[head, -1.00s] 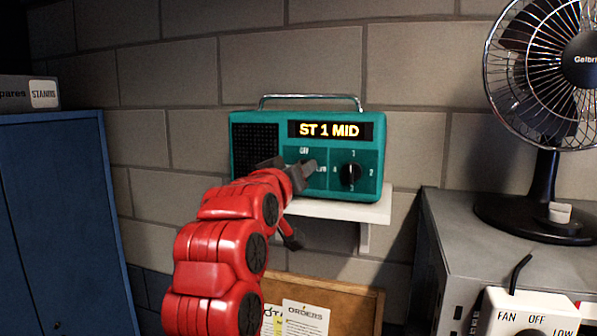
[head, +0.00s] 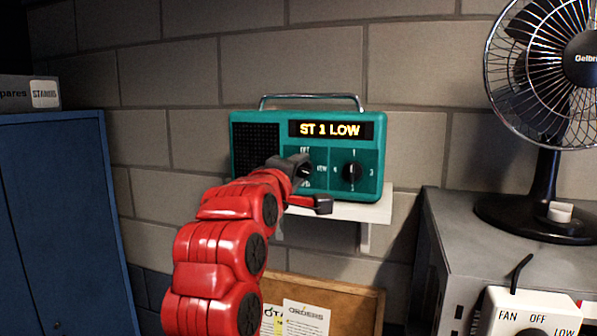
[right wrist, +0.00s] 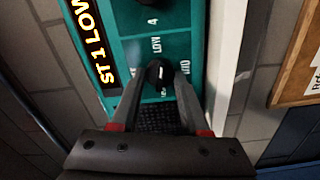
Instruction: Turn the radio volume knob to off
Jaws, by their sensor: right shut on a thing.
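The teal radio (head: 375,150) stands on a white wall shelf, and its display (head: 331,130) reads "ST 1 LOW" in yellow. The volume knob (right wrist: 156,70) is dark with a white mark, which appears turned toward the LOW label in the right wrist view. My right gripper (head: 304,170) is shut on the volume knob, with one finger on each side of it in the right wrist view (right wrist: 159,80). In the head view the gripper hides most of the knob. My left gripper is not in view.
The station knob (head: 352,172) sits just right of the volume knob, with numbers around it. The shelf (head: 370,211) is below. A fan (head: 548,190) stands on a grey cabinet at right. A blue cabinet (head: 60,220) is at left.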

